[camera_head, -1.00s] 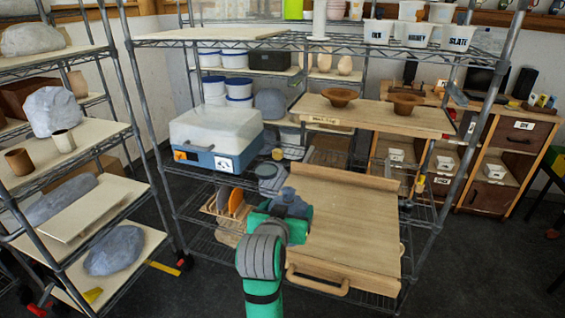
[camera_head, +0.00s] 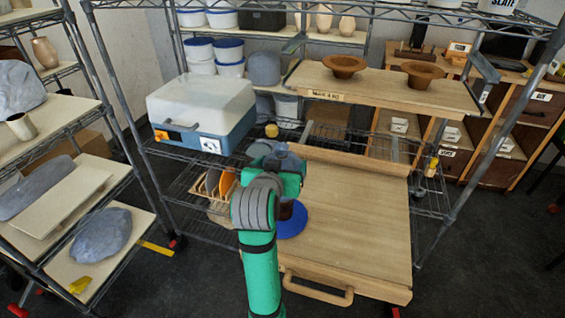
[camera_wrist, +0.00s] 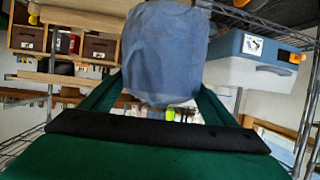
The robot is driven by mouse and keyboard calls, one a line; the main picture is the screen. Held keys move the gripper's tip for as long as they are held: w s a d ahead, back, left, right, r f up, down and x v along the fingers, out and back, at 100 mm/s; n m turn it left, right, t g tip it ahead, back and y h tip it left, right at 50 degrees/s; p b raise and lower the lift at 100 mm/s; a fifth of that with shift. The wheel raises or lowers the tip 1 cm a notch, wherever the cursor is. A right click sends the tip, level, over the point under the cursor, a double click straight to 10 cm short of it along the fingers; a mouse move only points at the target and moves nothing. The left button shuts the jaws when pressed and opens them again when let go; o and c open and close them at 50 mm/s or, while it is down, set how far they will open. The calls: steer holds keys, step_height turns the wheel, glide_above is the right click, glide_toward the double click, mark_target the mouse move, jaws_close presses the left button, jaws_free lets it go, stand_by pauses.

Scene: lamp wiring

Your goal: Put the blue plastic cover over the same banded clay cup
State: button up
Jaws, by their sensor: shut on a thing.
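My gripper (camera_head: 276,168) is shut on the blue plastic cover (camera_wrist: 165,50), a wrinkled grey-blue bag shape. In the wrist view the cover stands between the two green fingers and fills the top middle. In the head view the cover (camera_head: 284,159) shows just beyond the gripper, above the left part of the wooden board. A dark brown cup-like thing (camera_head: 299,212) stands on a round blue disc (camera_head: 292,228) on the board, close below the gripper. My arm hides much of both, and I cannot see whether the cup has a band.
The wooden board (camera_head: 350,215) has free room right of the disc. Upright discs in a rack (camera_head: 215,187) stand left of my arm. A white-and-blue box (camera_head: 202,110) is behind left. Two brown bowls (camera_head: 343,66) stand on the shelf above. Metal shelf posts flank the space.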

steer(key=shift+s+d+f, duration=0.1)
steer(key=shift+s+f, duration=0.05)
steer(key=shift+s, duration=0.1)
steer(key=shift+f, duration=5.2)
steer(key=shift+f, duration=0.4)
steer(key=o, duration=1)
steer(key=shift+o, duration=0.2)
steer(key=v, duration=1)
steer(key=shift+s+r, duration=0.2)
steer(key=shift+s, duration=0.1)
